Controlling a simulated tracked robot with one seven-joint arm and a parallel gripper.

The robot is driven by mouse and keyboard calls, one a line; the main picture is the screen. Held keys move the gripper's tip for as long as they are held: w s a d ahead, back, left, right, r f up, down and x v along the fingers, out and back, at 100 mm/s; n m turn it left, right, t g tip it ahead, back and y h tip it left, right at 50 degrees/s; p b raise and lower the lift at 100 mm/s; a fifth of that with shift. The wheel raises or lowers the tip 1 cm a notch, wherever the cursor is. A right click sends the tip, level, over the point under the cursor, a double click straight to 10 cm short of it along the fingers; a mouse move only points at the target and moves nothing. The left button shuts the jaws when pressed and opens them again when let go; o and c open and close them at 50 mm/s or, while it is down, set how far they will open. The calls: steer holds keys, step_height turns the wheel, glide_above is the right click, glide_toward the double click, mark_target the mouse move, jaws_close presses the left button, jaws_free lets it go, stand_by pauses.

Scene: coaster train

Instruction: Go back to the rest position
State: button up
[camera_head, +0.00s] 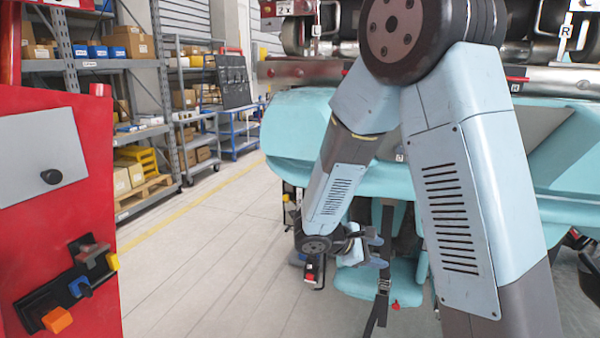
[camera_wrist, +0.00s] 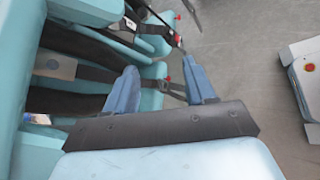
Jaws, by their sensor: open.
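My gripper (camera_head: 376,252) is at the end of my arm, low in front of the turquoise coaster train (camera_head: 300,130) in the head view. In the wrist view my gripper (camera_wrist: 163,90) shows two blue fingers spread apart with nothing held between them. Past the fingers are the train's turquoise seats (camera_wrist: 100,12) with dark straps and red buckle parts (camera_wrist: 168,80). A seat (camera_head: 358,280) with a dark hanging strap (camera_head: 383,285) is beside and below my gripper in the head view. My arm hides part of the train.
A red cabinet (camera_head: 60,200) with a grey panel stands close on the left. Metal shelves (camera_head: 75,65) with boxes and a blue cart (camera_head: 240,130) stand behind. The floor (camera_head: 200,230) between cabinet and train is clear. A white unit with a red button (camera_wrist: 307,75) is at right in the wrist view.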

steer(key=s+d+r+m+y, duration=0.2)
steer(key=s+r+m+y, duration=0.3)
steer(key=s+r, duration=0.5)
steer(key=s+d+r+m+t+y, duration=0.1)
steer(key=s+d+r+m+y, duration=0.1)
steer(key=s+r+m+y, duration=0.4)
steer(key=s+r+m, duration=0.3)
steer(key=s+m, duration=0.1)
steer(key=s, duration=0.1)
steer(key=shift+s+r+t, duration=0.3)
steer(key=shift+s+r, duration=0.1)
